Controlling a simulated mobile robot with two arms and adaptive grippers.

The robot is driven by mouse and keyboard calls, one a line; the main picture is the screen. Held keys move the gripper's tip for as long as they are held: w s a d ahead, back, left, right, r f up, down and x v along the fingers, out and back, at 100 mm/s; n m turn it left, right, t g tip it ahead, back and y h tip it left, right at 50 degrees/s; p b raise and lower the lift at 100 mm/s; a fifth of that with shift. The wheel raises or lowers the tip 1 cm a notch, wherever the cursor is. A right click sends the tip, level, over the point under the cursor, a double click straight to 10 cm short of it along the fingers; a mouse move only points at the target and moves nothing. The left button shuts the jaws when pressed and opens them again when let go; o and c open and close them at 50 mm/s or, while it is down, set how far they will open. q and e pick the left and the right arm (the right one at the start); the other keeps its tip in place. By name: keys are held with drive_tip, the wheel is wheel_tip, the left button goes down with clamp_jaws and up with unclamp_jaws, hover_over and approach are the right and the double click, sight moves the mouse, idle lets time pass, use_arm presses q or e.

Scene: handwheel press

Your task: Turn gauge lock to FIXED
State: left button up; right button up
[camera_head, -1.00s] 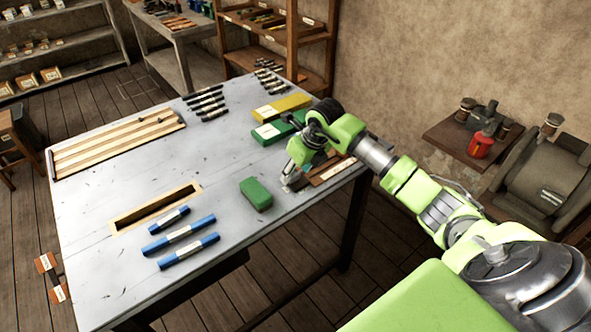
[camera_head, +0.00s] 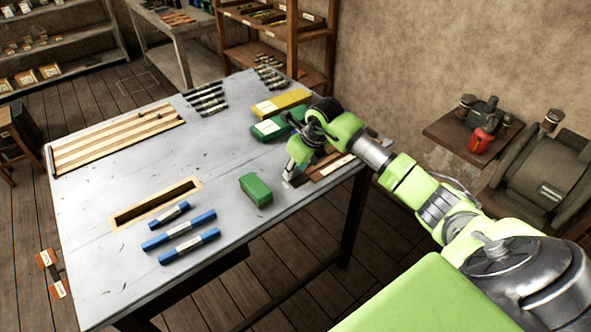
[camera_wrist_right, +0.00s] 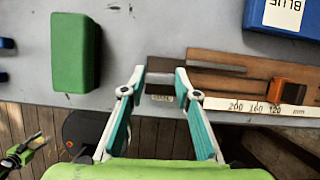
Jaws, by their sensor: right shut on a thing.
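The gauge is a brown wooden strip (camera_head: 331,167) at the table's right edge. In the right wrist view it has a pale scale (camera_wrist_right: 255,106) in mm and an orange-brown block (camera_wrist_right: 291,93). My right gripper (camera_head: 288,180) is at the gauge's near left end. In the right wrist view my right gripper (camera_wrist_right: 159,74) has its two fingers on either side of a small dark grey piece (camera_wrist_right: 160,68), shut on it. A small label (camera_wrist_right: 161,98) beside it is too blurred to read surely. A green and dark gripper-like shape (camera_wrist_right: 25,150), seemingly my left, shows at lower left.
A green block (camera_head: 256,190) lies left of the right gripper. Several blue bars (camera_head: 180,232) lie near a framed slot (camera_head: 155,204). A blue box (camera_wrist_right: 288,14) marked BLUE is beyond the gauge. The table's middle is clear.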

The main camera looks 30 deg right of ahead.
drive_tip(key=n+b, duration=0.1)
drive_tip(key=n+y+b, duration=0.1)
drive_tip(key=n+b, duration=0.2)
drive_tip(key=b, duration=0.1)
drive_tip(key=shift+d+f+y, duration=0.15)
drive_tip(key=shift+d+y, duration=0.15)
drive_tip(key=n+g+y+b, duration=0.1)
drive_tip(key=n+b, duration=0.1)
drive_tip(key=n, duration=0.1)
drive_tip(key=shift+s+d+n+b, duration=0.1)
drive_tip(key=shift+n+b, duration=0.2)
drive_tip(key=shift+n, duration=0.1)
drive_tip(key=n+g+b, duration=0.1)
drive_tip(key=n, duration=0.1)
drive_tip(key=n+y+b, duration=0.1)
drive_tip(key=n, duration=0.1)
drive_tip(key=shift+d+n+g, duration=0.2)
drive_tip(key=shift+n+g, duration=0.1)
drive_tip(key=shift+g, duration=0.1)
drive_tip(key=n+g+b, duration=0.1)
drive_tip(key=n, duration=0.1)
drive_tip(key=n+b, duration=0.1)
drive_tip(key=n, duration=0.1)
drive_tip(key=shift+d+r+n+g, duration=0.15)
drive_tip(key=shift+r+n+g, duration=0.05)
drive_tip(key=shift+n+g, duration=0.2)
drive_tip(key=o, duration=1.1)
drive_tip(key=v, duration=1.2)
drive_tip(key=shift+d, duration=0.15)
